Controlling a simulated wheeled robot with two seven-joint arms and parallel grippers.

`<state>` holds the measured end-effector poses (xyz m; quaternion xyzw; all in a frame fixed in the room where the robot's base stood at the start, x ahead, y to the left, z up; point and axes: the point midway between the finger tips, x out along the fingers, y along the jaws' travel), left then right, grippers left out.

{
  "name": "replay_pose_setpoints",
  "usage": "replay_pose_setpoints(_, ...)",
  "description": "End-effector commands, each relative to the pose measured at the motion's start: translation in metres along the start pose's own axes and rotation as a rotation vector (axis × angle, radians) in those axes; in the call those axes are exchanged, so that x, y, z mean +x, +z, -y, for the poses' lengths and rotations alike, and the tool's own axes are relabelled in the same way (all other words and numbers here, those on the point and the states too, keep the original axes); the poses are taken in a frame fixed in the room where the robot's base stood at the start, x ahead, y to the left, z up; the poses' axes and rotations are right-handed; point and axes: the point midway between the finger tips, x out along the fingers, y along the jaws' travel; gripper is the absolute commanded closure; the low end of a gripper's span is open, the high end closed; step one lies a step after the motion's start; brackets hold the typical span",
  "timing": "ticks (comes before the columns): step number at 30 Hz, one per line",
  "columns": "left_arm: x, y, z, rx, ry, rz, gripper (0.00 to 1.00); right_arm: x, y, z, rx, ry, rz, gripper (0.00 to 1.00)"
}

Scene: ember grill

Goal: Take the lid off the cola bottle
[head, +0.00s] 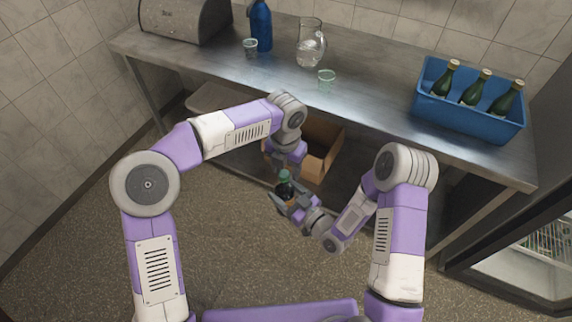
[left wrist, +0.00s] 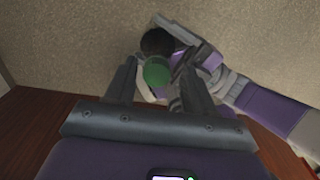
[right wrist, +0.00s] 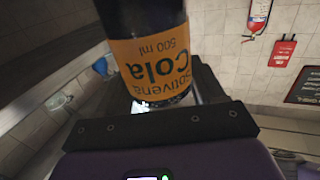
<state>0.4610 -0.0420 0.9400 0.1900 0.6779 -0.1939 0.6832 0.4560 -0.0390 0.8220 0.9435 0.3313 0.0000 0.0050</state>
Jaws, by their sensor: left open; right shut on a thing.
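The cola bottle, dark with an orange label (right wrist: 153,62), is held in front of me by my right gripper (head: 290,203), which is shut on its body. Its green lid (head: 284,175) faces up toward my left gripper (head: 286,165). In the left wrist view the lid (left wrist: 157,71) shows between the two open fingers, near their tips, with the dark bottle (left wrist: 156,42) beyond it. I cannot tell whether a finger touches the lid. The bottle's lid is out of the right wrist view.
A steel counter (head: 375,95) runs behind. It bears a blue crate (head: 465,122) with green bottles, a glass jug (head: 310,45), two small glasses, a blue bottle (head: 260,28) and a metal bread box (head: 185,18). An open cardboard box (head: 322,150) stands below the counter, behind my grippers.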

Motion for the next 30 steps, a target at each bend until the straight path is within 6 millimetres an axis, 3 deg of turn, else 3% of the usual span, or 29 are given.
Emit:
replay_pose_setpoints(1, -0.0001, 0.0, 0.0, 0.0, 0.0, 0.0, 0.49, 0.0003, -0.001, 0.0, 0.0, 0.0, -0.003, 1.0)
replay_pose_setpoints(11, -0.0004, -0.0001, 0.0012, 0.001, -0.002, 0.0, 1.0, 0.0005, -0.0011, 0.0003, -0.001, -0.001, -0.003, 1.0)
replay_pose_setpoints(17, -0.0006, -0.0001, 0.0021, -0.07, -0.004, -0.001, 1.0, 0.0008, -0.0011, 0.0005, -0.001, -0.002, -0.003, 1.0)
replay_pose_setpoints(30, -0.002, -0.0001, -0.0012, -0.943, -0.004, -0.003, 1.0, 0.0013, -0.0013, 0.0017, -0.002, -0.005, -0.003, 1.0)
